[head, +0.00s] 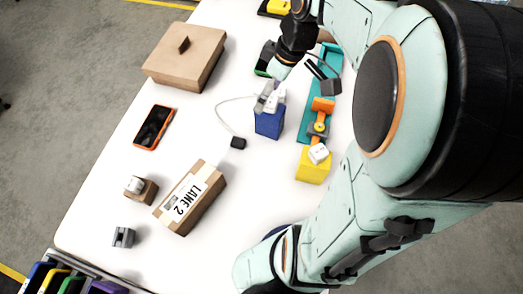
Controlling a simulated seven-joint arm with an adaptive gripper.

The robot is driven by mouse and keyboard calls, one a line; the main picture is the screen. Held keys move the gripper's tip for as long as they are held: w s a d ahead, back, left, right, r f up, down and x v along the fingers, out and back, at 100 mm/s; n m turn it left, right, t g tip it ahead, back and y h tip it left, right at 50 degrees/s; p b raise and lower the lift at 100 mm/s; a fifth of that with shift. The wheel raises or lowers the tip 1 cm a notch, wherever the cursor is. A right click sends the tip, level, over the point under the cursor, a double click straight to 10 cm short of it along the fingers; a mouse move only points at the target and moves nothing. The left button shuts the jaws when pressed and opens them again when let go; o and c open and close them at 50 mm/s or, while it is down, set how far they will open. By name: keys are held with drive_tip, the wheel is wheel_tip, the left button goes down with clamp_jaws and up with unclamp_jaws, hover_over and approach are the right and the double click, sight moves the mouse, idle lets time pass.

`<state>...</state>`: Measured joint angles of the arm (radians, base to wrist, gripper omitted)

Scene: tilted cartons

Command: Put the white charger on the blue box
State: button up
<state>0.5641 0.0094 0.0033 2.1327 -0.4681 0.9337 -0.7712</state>
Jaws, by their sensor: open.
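The blue box (269,124) stands upright near the middle of the white table. A small white piece (275,100), seemingly the white charger, is at its top, partly hidden by my gripper (267,97). My gripper reaches down from the upper right, with its fingers open just over the blue box and right at the white piece. I cannot tell whether the fingers touch the piece. The piece appears to rest on the box top, but the contact is hard to see.
A yellow box (312,168) bears another white block (319,153). A teal tray (313,110) holds tools close to the right.

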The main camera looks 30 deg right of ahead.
drive_tip(key=s+a+m+g+h, duration=0.1)
drive_tip(key=s+a+m, duration=0.1)
drive_tip(key=s+a, duration=0.2)
drive_tip(key=s+a+m+g, duration=0.1)
drive_tip(key=s+a+m, duration=0.2)
drive_tip(key=s, duration=0.7)
drive_tip(key=a, duration=0.2)
drive_tip(key=shift+s+a+m+h, duration=0.3)
drive_tip(key=shift+s+h, duration=0.05)
drive_tip(key=shift+h, duration=0.05)
